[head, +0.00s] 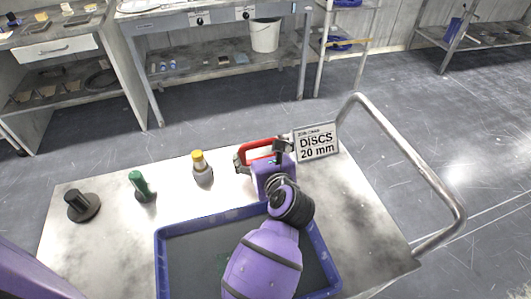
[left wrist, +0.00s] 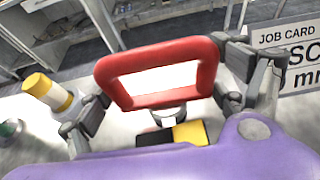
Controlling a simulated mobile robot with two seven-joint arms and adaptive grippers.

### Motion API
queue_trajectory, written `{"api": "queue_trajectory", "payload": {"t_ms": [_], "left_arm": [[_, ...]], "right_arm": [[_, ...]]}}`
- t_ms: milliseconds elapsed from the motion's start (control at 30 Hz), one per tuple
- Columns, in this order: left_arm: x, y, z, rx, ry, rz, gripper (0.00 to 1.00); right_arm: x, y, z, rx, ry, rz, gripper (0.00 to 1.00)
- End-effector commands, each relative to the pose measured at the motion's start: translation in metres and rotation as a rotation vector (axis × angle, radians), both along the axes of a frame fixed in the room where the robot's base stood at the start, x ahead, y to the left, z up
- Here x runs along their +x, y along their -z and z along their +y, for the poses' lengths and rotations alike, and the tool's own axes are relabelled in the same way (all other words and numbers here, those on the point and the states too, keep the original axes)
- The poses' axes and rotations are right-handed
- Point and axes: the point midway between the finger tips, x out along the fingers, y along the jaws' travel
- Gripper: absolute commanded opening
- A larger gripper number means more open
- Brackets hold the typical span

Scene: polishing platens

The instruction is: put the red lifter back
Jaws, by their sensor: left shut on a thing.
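The red lifter (head: 262,145) shows as a red loop handle near the back of the cart top. My left gripper (head: 262,157) is shut on it. In the left wrist view, the red handle (left wrist: 157,50) sits between the two fingers of my left gripper (left wrist: 163,80), one at each side. A pale round part shows under the handle, and a black and yellow piece shows below that. The lifter's lower end is mostly hidden by my gripper, so I cannot tell whether it touches the cart. My right gripper is not in view.
A blue tray (head: 160,262) lies under my arm. A job card (head: 317,144) reading "DISCS 20 mm" stands close right of my gripper.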

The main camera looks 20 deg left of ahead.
Motion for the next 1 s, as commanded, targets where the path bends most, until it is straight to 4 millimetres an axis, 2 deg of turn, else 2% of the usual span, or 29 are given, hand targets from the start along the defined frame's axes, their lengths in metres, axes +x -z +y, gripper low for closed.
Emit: {"api": "queue_trajectory", "payload": {"t_ms": [133, 367, 400, 467, 1000], "left_arm": [[0.0016, -0.0056, -0.0009, 0.0, 0.003, -0.011, 0.26], [0.0015, -0.0014, -0.001, -0.002, 0.003, -0.009, 0.26], [0.0007, 0.0008, -0.0007, -0.002, 0.002, -0.004, 0.92], [0.0007, 0.0004, -0.0008, -0.002, 0.002, -0.004, 1.0], [0.001, -0.006, -0.0045, -0.004, 0.001, -0.004, 1.0]], "right_arm": [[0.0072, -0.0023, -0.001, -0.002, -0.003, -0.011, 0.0], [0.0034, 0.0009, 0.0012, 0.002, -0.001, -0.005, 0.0], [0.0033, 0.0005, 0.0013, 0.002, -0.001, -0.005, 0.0], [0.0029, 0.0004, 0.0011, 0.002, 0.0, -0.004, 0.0], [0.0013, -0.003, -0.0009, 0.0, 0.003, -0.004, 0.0]]}}
